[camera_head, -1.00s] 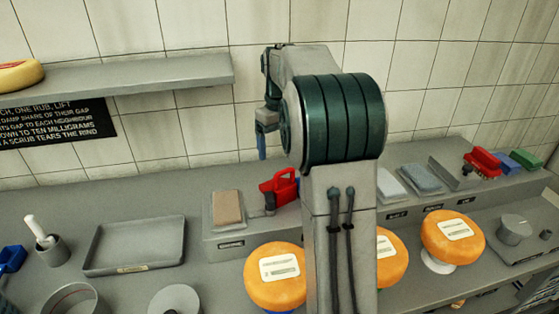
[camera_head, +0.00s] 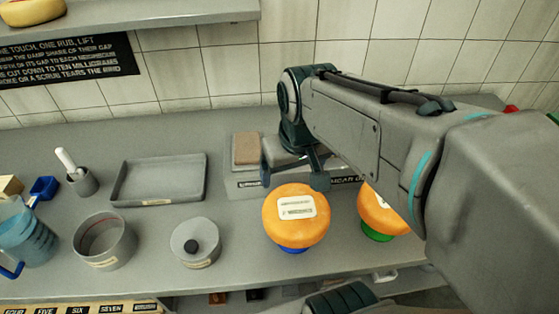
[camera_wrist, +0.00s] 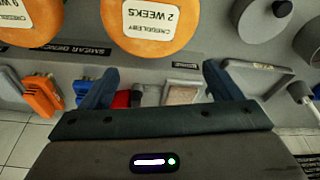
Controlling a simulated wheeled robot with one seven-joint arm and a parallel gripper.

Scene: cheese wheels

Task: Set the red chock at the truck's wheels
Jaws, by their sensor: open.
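No truck shows in any view, and I cannot identify a chock. My gripper (camera_head: 292,181) is open and points down over the low grey ledge (camera_head: 245,184) behind the orange cheese wheels; its open fingers also show in the wrist view (camera_wrist: 161,72). In the wrist view a small red object (camera_wrist: 120,99) with a grey part shows just inside the left finger, partly hidden by the gripper body. I see nothing held. In the head view this object is hidden behind my gripper. Another red item (camera_head: 511,109) barely shows at the right, mostly behind my arm.
Orange cheese wheels (camera_head: 296,222) (camera_head: 382,212) stand on coloured supports in front of the ledge. A tan block (camera_head: 246,148) lies on the ledge. A grey tray (camera_head: 125,190), bowl (camera_head: 87,252), lidded pot (camera_head: 196,262) and blue jug (camera_head: 30,243) stand left. An orange tool (camera_wrist: 42,96) lies nearby.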

